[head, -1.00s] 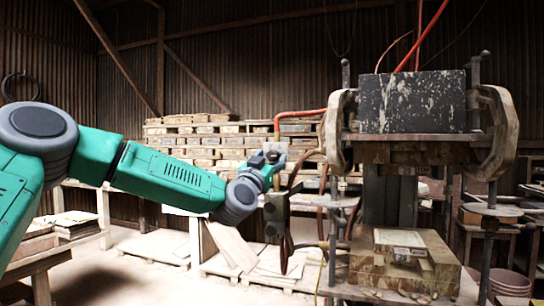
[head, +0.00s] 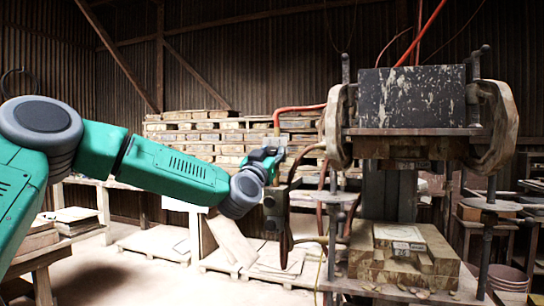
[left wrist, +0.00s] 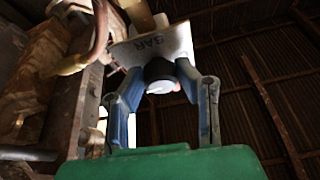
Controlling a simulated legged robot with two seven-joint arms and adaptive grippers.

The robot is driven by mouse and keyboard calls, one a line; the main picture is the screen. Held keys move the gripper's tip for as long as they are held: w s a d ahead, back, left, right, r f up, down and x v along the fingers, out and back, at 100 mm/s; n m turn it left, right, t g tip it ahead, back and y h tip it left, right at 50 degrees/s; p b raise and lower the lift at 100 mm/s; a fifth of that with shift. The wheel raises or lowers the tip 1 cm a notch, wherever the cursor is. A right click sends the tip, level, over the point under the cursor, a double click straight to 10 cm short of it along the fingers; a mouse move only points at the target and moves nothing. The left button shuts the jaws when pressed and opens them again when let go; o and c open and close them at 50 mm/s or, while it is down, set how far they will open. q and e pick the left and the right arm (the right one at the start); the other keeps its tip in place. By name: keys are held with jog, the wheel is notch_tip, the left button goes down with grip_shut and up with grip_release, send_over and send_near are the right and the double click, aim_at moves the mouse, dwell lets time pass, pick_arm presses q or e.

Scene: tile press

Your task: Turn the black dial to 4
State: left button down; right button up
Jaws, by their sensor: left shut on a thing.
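The black dial (left wrist: 158,70) shows in the left wrist view, below a pale plate (left wrist: 178,42) with the letters "BAR". The two blue-grey fingers of my left gripper (left wrist: 162,80) stand on either side of the dial and are shut on it. A white part shows on the dial's near face; I cannot read a number or pointer. In the head view my left gripper (head: 267,158) is at the control fittings left of the press, and it hides the dial there. My right gripper is in neither view.
The press (head: 412,100) stands close on the right, with tiles (head: 402,262) on its bed. A valve block (head: 274,210) and hoses hang just below my left gripper. A red hose (head: 298,108) runs above it. Stacked pallets (head: 205,135) stand behind.

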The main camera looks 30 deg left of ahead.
pick_arm(q)
jog(key=n+y+b, duration=0.1)
jog(key=n+y, duration=0.1)
jog(key=n, duration=0.3)
jog(key=n+g+y+b, duration=0.1)
jog(key=n, duration=0.1)
jog(key=shift+g+y, duration=0.3)
jog(key=n+g+y, duration=0.1)
jog(key=n, duration=0.3)
jog(key=shift+d+n+b, duration=0.1)
jog(key=shift+n+b, duration=0.25)
jog(key=shift+n, duration=0.05)
jog(key=shift+n+g+y, duration=0.7)
jog(key=shift+n+g, duration=0.2)
jog(key=shift+n, duration=0.9)
jog(key=c, duration=1.3)
grip_release()
jog(key=shift+c, duration=0.2)
jog(key=shift+o, duration=0.6)
jog(key=shift+a, duration=0.2)
